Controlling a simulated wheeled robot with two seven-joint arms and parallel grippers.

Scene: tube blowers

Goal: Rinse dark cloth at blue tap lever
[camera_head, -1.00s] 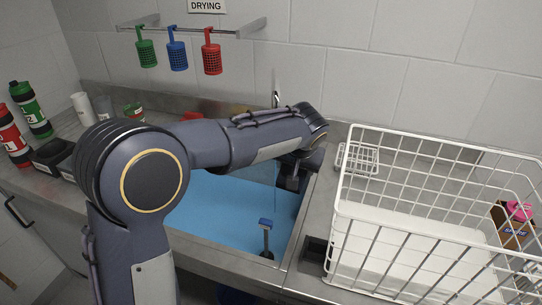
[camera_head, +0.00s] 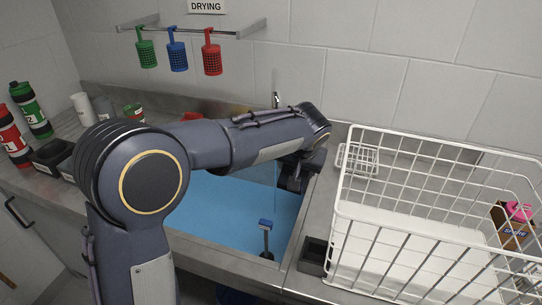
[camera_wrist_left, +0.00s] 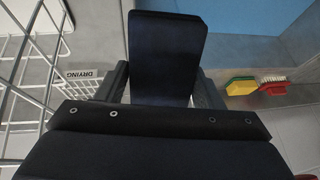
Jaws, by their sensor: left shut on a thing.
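My left gripper (camera_wrist_left: 163,85) is shut on the dark cloth (camera_wrist_left: 168,50), a flat navy panel standing out between its fingers in the wrist view. In the head view the gripper (camera_head: 293,178) is at the right side of the blue sink basin (camera_head: 215,205), partly hidden by my wrist; I cannot make out the cloth there. My right gripper is not in view.
A white wire basket (camera_head: 345,215) fills the right counter, with a small wire rack (camera_head: 358,158) behind it. Green, blue and red holders hang from the drying rail (camera_head: 195,30). Bottles (camera_head: 30,110) stand at left. A yellow-green sponge (camera_wrist_left: 242,87) and red brush (camera_wrist_left: 273,83) show in the wrist view.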

